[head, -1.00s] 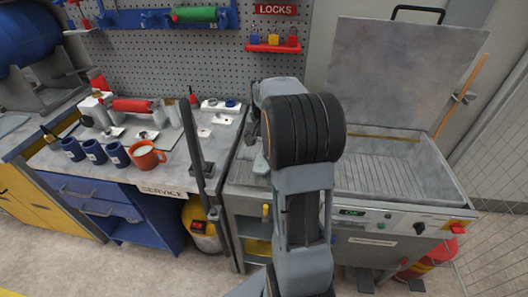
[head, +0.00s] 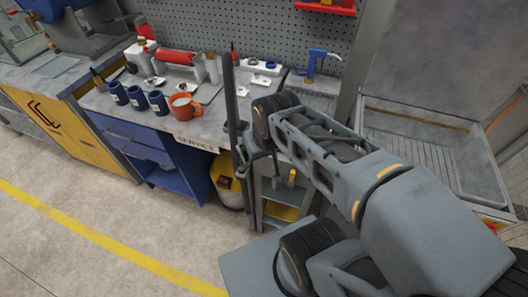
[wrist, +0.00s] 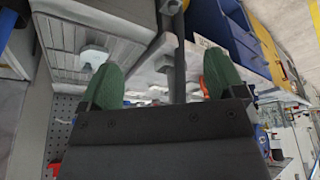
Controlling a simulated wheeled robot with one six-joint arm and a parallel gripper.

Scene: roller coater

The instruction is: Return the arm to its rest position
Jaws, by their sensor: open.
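My arm (head: 330,160) reaches from the lower right of the head view toward the gap beside the service bench. Its dark wrist joint (head: 275,112) is near an upright grey post (head: 231,95). My gripper's fingers cannot be clearly made out in the head view. In the wrist view my gripper (wrist: 162,80) has two green fingertips set wide apart, with nothing held between them. The grey post (wrist: 172,50) shows beyond the gap between the fingers.
The service bench (head: 215,130) holds several dark blue cups (head: 138,98), an orange mug (head: 184,106) and a red roller (head: 175,57). A grey ribbed tub with raised lid (head: 415,140) stands at right. Open floor (head: 90,225) with a yellow line lies at lower left.

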